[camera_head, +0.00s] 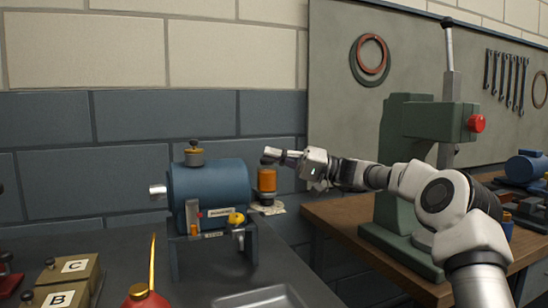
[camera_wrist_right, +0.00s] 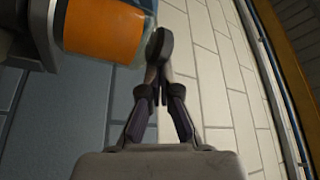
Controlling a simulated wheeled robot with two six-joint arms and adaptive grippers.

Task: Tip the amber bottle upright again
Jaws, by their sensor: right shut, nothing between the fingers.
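The amber bottle (camera_head: 267,181) shows as an orange cylinder just right of the blue motor-like casing, at the back of the dark bench. My right gripper (camera_head: 271,156) is at the bottle's top, reaching in from the right. Its fingers (camera_wrist_right: 160,45) are shut together with nothing between them, close beside the bottle. I cannot tell whether they touch it. My left gripper is out of view.
The blue casing (camera_head: 208,190) stands close left of the bottle. A grey tray (camera_head: 262,299), a red oil can (camera_head: 146,297) and lettered boxes (camera_head: 62,296) lie nearer on the bench. A green press (camera_head: 400,160) stands on the wooden bench at right. The wall is behind.

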